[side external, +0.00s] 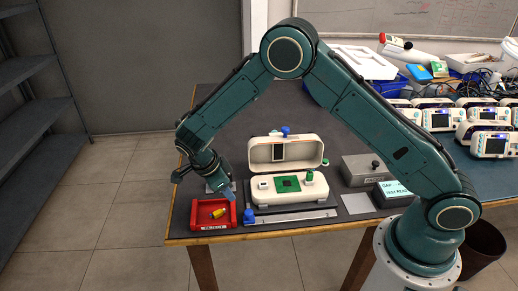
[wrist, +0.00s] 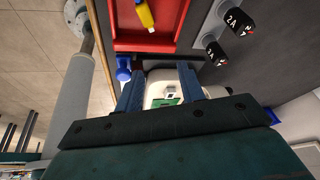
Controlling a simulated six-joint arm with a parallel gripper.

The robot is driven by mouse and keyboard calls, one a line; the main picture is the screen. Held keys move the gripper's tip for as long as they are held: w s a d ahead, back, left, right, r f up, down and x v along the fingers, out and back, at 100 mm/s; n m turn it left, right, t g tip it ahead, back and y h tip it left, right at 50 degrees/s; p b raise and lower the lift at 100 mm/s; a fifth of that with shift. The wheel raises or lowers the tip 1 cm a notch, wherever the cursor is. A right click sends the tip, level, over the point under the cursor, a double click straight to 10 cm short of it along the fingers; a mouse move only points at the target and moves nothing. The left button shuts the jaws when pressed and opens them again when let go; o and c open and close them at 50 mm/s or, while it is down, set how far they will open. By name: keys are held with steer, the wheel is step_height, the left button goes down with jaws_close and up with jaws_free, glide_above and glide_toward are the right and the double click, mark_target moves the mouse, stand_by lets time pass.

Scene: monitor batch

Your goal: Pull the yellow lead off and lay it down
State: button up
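A small yellow piece (side external: 218,213) with a pale end lies in the red tray (side external: 196,220); it also shows in the wrist view (wrist: 145,14). No other yellow part shows, and no cable is clear on it. The white device (side external: 258,155) stands with its lid up, a green board (side external: 288,184) inside; part of it shows in the wrist view (wrist: 160,80). My gripper (side external: 229,192) hangs just above the tray's back right corner, left of the device. In the wrist view its two blue fingers (wrist: 160,76) are apart with nothing between them.
A blue knob (side external: 249,215) stands between tray and device. Black cylinders marked 2A (wrist: 236,20) stand on a pale plate beside the tray. A grey box (side external: 362,168) and a display (side external: 392,191) stand right of the device. Several monitors (side external: 440,120) crowd the back right.

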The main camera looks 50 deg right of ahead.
steer(key=shift+s+d+r+m+t+y, duration=0.4)
steer(key=shift+s+d+m+t+y, duration=0.5)
steer(key=shift+d+y, duration=0.85)
steer(key=shift+s+d+r+m+t+y, duration=0.4)
steer(key=shift+s+d+t+y, duration=0.25)
steer(key=shift+d+t+y, duration=1)
steer(key=shift+s+d+r+m+t+y, duration=0.7)
steer(key=shift+d+y, duration=0.7)
steer(key=shift+d, duration=0.75)
steer(key=shift+s+d+t+y, duration=0.25)
steer(key=shift+d+y, duration=0.1)
steer(key=shift+d, duration=0.1)
steer(key=shift+s+d+t+y, duration=0.25)
steer(key=shift+d+y, duration=0.1)
steer(key=shift+d, duration=0.1)
steer(key=shift+r, duration=0.1)
